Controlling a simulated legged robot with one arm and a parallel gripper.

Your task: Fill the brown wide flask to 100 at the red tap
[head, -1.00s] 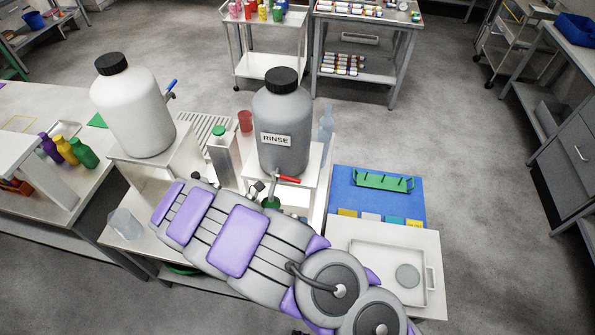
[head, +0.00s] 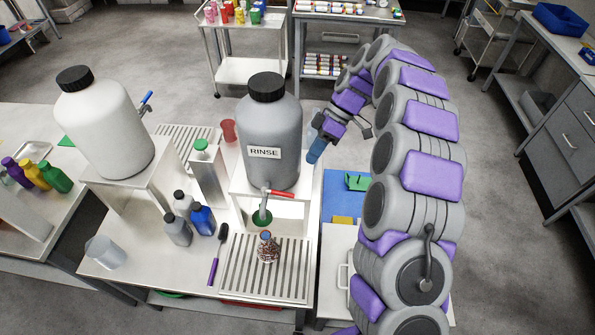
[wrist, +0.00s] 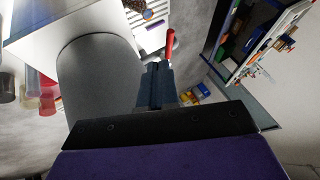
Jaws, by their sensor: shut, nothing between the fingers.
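A small wide flask (head: 268,250), brown-looking and speckled, stands on the slatted drip tray just in front of and below the red tap (head: 280,194). Its fill level is too small to read. The tap's red lever sticks out to the right from the foot of the grey RINSE container (head: 268,140). In the wrist view the red lever (wrist: 170,42) is just beyond my fingertips, and the flask (wrist: 135,4) is cut by the top edge. My gripper (head: 314,157) is shut and empty, with blue fingers pointing down beside the container's right side. Its fingers also show in the wrist view (wrist: 153,72).
A white container with a blue tap (head: 105,125) stands on the left. Several small bottles (head: 190,220), a purple-handled brush (head: 217,255) and a clear beaker (head: 105,252) are left of the slatted tray (head: 240,285). A red cup (head: 228,130) is behind.

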